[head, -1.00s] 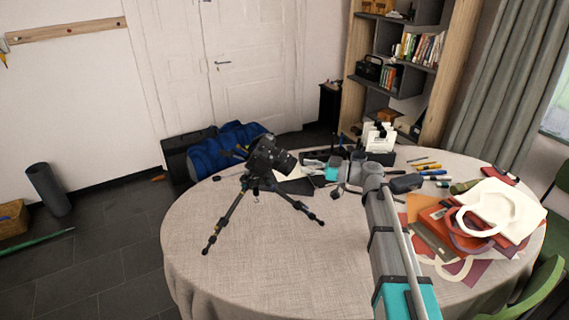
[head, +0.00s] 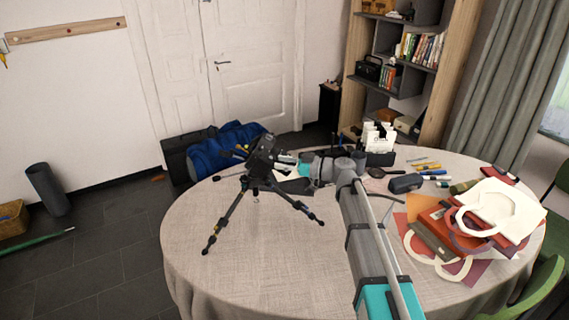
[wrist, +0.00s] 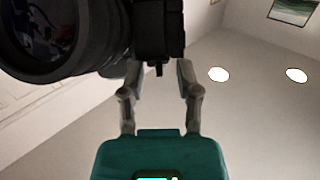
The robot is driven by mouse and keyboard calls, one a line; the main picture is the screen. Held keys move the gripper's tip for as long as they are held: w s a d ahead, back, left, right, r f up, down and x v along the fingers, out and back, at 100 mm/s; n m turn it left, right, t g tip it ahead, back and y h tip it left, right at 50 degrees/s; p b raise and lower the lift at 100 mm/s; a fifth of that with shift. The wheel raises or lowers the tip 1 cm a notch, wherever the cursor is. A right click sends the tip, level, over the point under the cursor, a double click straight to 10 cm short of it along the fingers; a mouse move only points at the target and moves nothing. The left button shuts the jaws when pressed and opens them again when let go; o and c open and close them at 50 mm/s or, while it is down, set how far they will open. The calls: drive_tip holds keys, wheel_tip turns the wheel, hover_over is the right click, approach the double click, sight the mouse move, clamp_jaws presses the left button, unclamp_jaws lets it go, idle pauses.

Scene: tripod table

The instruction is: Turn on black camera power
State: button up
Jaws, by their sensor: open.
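The black camera (head: 262,152) sits on a black tripod (head: 232,213) whose legs stand on the round table. In the wrist view the camera's large lens (wrist: 48,38) fills the upper left, and a dark part of the camera body (wrist: 158,28) is at top centre. My gripper (wrist: 158,72) has its fingers apart, with that dark part just beyond and between the tips. I cannot tell whether they touch it. No power switch can be made out.
The table (head: 290,265) has free cloth at its front. Paper bags (head: 470,225) lie at the right, with a dark case (head: 405,183) and pens nearby. A desk organizer (head: 380,150) stands behind my arm. A blue bag (head: 215,150) is beyond the table.

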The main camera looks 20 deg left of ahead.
clamp_jaws()
drive_tip(key=shift+s, duration=0.1)
drive_tip(key=m+t, duration=0.2)
drive_tip(key=m, duration=0.1)
drive_tip(key=s+m+t+h, duration=0.1)
drive_tip(key=m+t, duration=0.1)
drive_tip(key=t, duration=0.1)
drive_tip(key=shift+s+r+m+p, duration=0.1)
drive_tip(key=shift+s+m+p, duration=0.1)
drive_tip(key=shift+m+p, duration=0.2)
drive_tip(key=shift+t, duration=0.4)
unclamp_jaws()
